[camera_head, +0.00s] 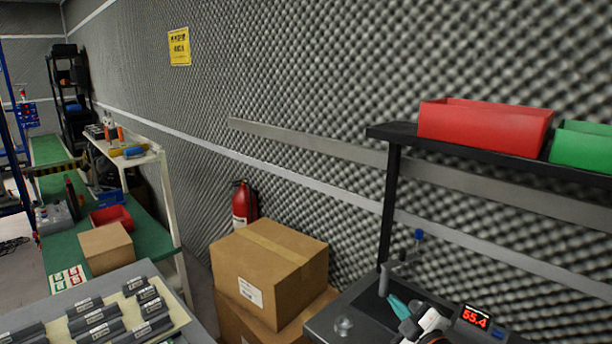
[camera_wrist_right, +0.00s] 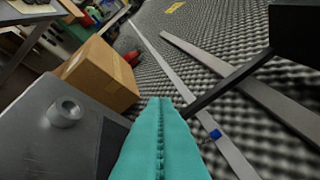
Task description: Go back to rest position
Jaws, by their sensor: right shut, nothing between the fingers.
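My right gripper (camera_head: 397,304) is low in the head view, over the dark bench (camera_head: 328,322) at the lower right. Its teal fingers point up and to the left. In the right wrist view the two teal fingers (camera_wrist_right: 160,105) are pressed together along a ridged seam, with nothing held between them. The gripper is apart from the small round metal-looking piece (camera_head: 343,327) on the bench, which also shows in the wrist view (camera_wrist_right: 66,111). My left gripper is in neither view.
A red "55.4" display (camera_head: 476,318) stands right of the gripper. A black shelf (camera_head: 450,144) holds red (camera_head: 485,128) and green (camera_head: 580,147) bins. Cardboard boxes (camera_head: 268,262) stand left of the bench. Grey labelled pieces (camera_head: 98,318) lie on the left table.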

